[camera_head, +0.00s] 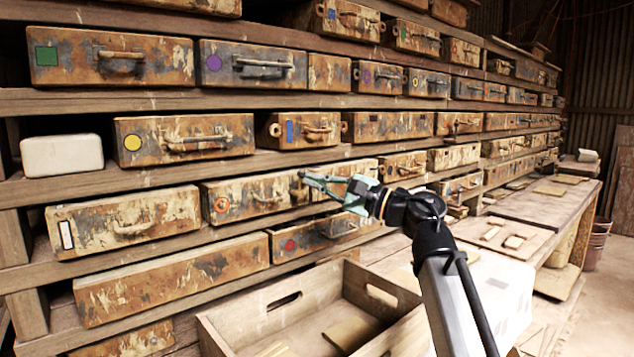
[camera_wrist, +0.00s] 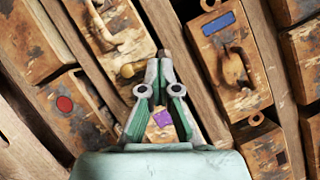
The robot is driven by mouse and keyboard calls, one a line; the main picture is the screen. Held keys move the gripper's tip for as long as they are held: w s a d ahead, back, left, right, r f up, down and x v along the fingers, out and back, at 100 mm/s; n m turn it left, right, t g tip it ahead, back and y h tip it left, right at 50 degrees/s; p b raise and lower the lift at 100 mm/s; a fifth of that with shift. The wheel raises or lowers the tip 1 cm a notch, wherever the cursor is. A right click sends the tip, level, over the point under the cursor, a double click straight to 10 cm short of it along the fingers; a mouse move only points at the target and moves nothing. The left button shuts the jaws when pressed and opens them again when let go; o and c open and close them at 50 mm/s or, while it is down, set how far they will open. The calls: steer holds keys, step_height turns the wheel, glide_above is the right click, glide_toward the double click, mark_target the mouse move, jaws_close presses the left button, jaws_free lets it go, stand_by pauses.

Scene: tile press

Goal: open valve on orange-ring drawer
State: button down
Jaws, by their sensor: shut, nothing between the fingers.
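The orange-ring drawer (camera_head: 250,203) is a rusty, peeling box front on the middle-low shelf in the head view, with the ring at its left and a handle in the middle. A small knob-like part, possibly the valve (camera_head: 298,191), shows at its right end. My gripper (camera_head: 306,177) is shut and empty, its tips close to that end; contact cannot be told. In the wrist view, my gripper (camera_wrist: 165,66) points between drawers. The likely orange-ring drawer (camera_wrist: 104,28) is at upper left, with a tan knob (camera_wrist: 128,70) left of the tips. Its ring is out of view there.
The red-dot drawer (camera_head: 312,238) sits below. A purple-square drawer (camera_wrist: 182,125) is partly hidden behind my fingers, and a blue-label drawer (camera_wrist: 227,60) is to the right. Shelf boards run close by. An open wooden crate (camera_head: 262,318) stands in front below.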

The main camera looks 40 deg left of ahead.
steer(key=f+b+v, duration=0.1)
steer(key=b+v, duration=0.1)
steer(key=v, duration=0.8)
steer(key=shift+s+b, duration=0.2)
steer(key=shift+b, duration=0.1)
steer(key=shift+r, duration=0.1)
